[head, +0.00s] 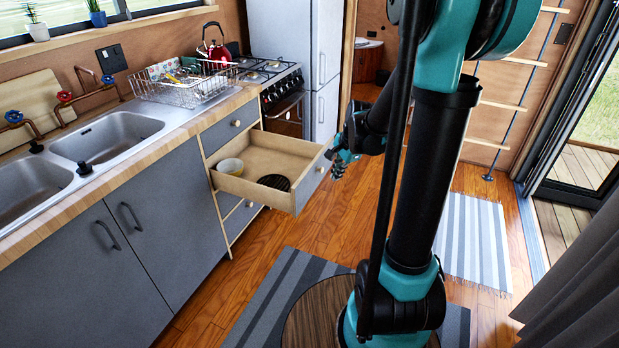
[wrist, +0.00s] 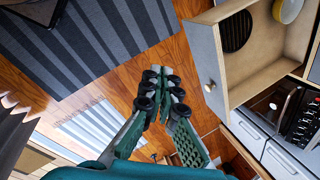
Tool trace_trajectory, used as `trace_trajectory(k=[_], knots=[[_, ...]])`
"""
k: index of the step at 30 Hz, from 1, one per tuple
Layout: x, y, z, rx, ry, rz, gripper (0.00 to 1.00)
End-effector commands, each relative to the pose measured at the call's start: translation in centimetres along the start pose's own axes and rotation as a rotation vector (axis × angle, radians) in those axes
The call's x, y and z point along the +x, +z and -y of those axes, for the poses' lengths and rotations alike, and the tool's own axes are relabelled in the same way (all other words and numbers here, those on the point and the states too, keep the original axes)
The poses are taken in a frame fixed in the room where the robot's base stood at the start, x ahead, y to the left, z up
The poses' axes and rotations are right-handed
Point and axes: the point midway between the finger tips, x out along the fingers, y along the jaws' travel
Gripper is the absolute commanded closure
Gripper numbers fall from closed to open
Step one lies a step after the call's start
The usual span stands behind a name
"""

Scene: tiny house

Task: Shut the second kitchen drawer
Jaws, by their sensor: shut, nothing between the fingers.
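The second kitchen drawer (head: 285,152) is pulled well out of the counter, below the shut top drawer (head: 231,128). It holds a yellowish bowl (head: 231,167) and a dark round slatted item (head: 274,182). My gripper (head: 341,160) is beside the far end of the drawer's grey front (head: 312,182) in the head view. In the wrist view my gripper (wrist: 161,90) is shut and empty, with the drawer front (wrist: 207,65) and its round knob (wrist: 209,87) to its right. A gap of floor shows between fingertips and front there.
Lower drawers (head: 240,216) are shut under the open one. A stove (head: 272,80) and fridge (head: 295,40) stand beyond the drawers. A sink (head: 108,135) and dish rack (head: 185,82) are on the counter. A striped rug (head: 270,300) covers the floor in front.

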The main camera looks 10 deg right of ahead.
Motion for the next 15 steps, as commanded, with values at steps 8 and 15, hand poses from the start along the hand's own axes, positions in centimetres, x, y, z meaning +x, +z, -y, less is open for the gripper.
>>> trace_trajectory(k=[8, 15], knots=[[5.1, -3.8, 7.5, 0.552, 0.031, 0.093, 1.0], [8.7, -5.8, 10.9, 0.879, 0.071, 0.142, 1.0]])
